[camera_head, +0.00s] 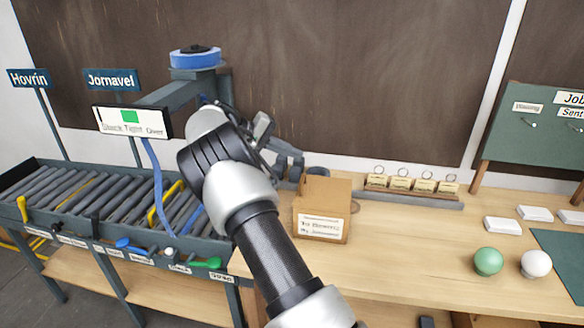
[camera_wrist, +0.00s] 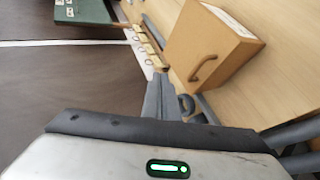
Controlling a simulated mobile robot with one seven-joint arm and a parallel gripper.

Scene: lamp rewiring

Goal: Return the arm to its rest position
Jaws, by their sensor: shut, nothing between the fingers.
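My arm reaches up from the bottom centre in the head view, bent at a dark and white joint over the bench's left end. My gripper (camera_head: 291,162) is beyond that joint, partly hidden by the arm, to the left of a brown cardboard box. It is shut and empty. In the wrist view the hand's pale housing with a green light fills the bottom edge. Dark finger parts (camera_wrist: 158,97) stick up from it towards the box.
The cardboard box (camera_head: 322,208) is close to the right of my gripper. A lamp-like stand with a blue top (camera_head: 195,60) and a screen sign (camera_head: 131,122) are at the left, above a roller rack (camera_head: 90,195). Green (camera_head: 488,261) and white (camera_head: 536,264) balls lie at the right.

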